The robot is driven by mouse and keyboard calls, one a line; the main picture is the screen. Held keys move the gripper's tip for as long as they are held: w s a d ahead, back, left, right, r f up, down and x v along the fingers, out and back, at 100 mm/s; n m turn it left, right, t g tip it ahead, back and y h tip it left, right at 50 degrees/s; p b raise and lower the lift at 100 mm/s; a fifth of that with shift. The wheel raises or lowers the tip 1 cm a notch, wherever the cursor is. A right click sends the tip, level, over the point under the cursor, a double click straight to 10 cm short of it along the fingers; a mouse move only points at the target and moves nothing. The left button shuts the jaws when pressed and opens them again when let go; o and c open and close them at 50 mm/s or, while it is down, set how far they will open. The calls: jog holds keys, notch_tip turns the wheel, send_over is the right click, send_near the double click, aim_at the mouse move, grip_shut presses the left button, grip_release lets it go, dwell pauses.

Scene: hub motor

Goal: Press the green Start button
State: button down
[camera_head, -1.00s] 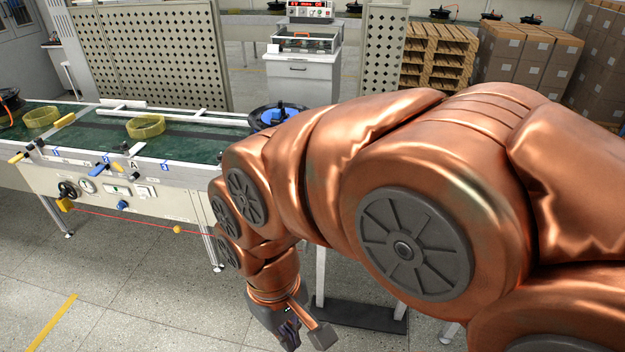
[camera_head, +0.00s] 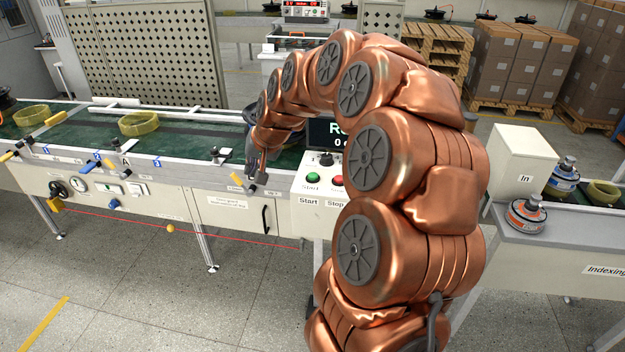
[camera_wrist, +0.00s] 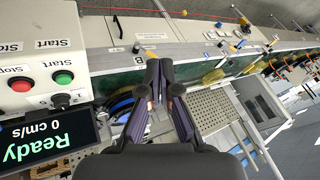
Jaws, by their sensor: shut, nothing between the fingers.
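The green Start button (camera_head: 312,177) sits on a white control box (camera_head: 309,213) right of my gripper in the head view, with a red Stop button (camera_head: 337,181) beside it. In the wrist view the green button (camera_wrist: 63,78) is at the left, with the red button (camera_wrist: 21,85) farther left. My gripper (camera_head: 256,180) is shut and empty, apart from the button, over the front edge of the conveyor. In the wrist view its fingers (camera_wrist: 160,85) are together at the middle, pointing toward the conveyor side.
A display reading "Ready, 0 cm/s" (camera_wrist: 40,148) stands beside the buttons. The green conveyor (camera_head: 190,140) carries yellow rings (camera_head: 138,123). A red cord (camera_head: 120,216) runs along its front. A white "In" box (camera_head: 524,160) and motor parts stand at the right.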

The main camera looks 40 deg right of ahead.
jog(key=w+d+f+m+t+h+b, duration=0.1)
jog(key=w+d+f+m+h, duration=0.15)
jog(key=d, duration=1.15)
jog(key=m+t+h, duration=0.1)
jog(key=m, duration=0.2)
send_over(314, 175)
jog(key=shift+f+b, duration=0.3)
jog(key=shift+f, duration=0.15)
notch_tip(314, 175, down, 8)
jog(key=shift+r+b, duration=0.15)
jog(key=shift+b, duration=0.85)
jog(key=shift+f+b, duration=0.35)
jog(key=shift+f, duration=0.2)
jog(key=shift+f, duration=0.1)
jog(key=shift+f+b, duration=0.35)
jog(key=shift+b, duration=0.1)
